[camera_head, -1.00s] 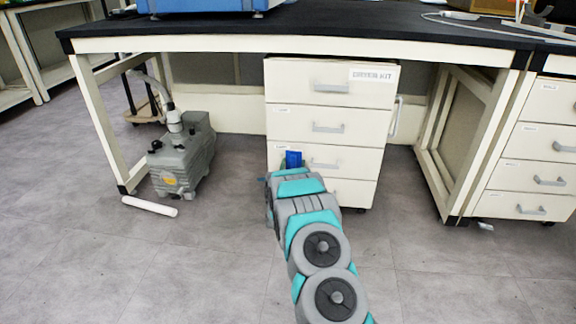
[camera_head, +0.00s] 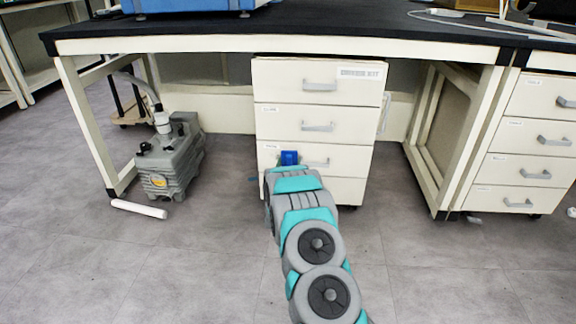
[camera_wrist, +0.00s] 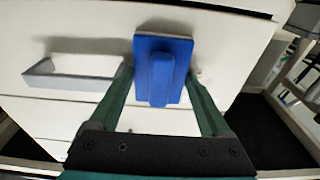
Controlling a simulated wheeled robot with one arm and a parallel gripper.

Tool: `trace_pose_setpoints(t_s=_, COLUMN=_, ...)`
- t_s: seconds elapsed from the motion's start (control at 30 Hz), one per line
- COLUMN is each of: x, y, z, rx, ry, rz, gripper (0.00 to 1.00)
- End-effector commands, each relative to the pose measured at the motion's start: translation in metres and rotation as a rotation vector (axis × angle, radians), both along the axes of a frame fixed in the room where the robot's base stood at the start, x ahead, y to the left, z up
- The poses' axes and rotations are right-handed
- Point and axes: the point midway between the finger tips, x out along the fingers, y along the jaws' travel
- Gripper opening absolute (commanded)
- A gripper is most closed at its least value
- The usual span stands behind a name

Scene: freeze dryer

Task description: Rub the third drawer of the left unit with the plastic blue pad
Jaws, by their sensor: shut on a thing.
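The left unit (camera_head: 260,95) is a cream drawer cabinet under the bench. Its third drawer (camera_head: 345,160) is closed, with a grey handle (camera_head: 315,163); the arm hides part of its front. My gripper (camera_wrist: 163,85) is shut on the blue pad (camera_wrist: 180,48), a flat plate with a raised grip between the two fingers. In the head view the blue pad (camera_head: 289,158) is in front of the third drawer, left of its handle. In the wrist view it is against or very near the cream front; I cannot tell whether it touches. The handle (camera_wrist: 75,80) shows to the left there.
A grey pump (camera_head: 168,165) stands on the floor left of the cabinet, with a white rod (camera_head: 138,209) before it. The black bench top (camera_head: 300,28) overhangs the drawers. Another drawer unit (camera_head: 525,150) is at right.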

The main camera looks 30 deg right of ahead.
Motion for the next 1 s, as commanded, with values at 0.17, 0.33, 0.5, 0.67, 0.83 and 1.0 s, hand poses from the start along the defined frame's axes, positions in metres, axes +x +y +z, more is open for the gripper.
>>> trace_pose_setpoints(t_s=0.17, x=0.004, y=0.006, z=0.000, rx=0.002, ry=-0.002, rz=-0.015, gripper=0.37)
trace_pose_setpoints(t_s=0.33, x=0.010, y=0.016, z=0.000, rx=0.002, ry=-0.001, rz=-0.008, gripper=0.37)
trace_pose_setpoints(t_s=0.5, x=0.015, y=0.022, z=0.001, rx=0.001, ry=-0.001, rz=-0.004, gripper=0.37)
trace_pose_setpoints(t_s=0.67, x=0.023, y=0.033, z=0.001, rx=0.000, ry=-0.002, rz=-0.002, gripper=0.37)
trace_pose_setpoints(t_s=0.83, x=0.031, y=0.044, z=0.001, rx=0.000, ry=-0.002, rz=-0.001, gripper=0.37)
trace_pose_setpoints(t_s=1.0, x=0.034, y=0.046, z=0.001, rx=0.000, ry=-0.002, rz=-0.002, gripper=0.37)
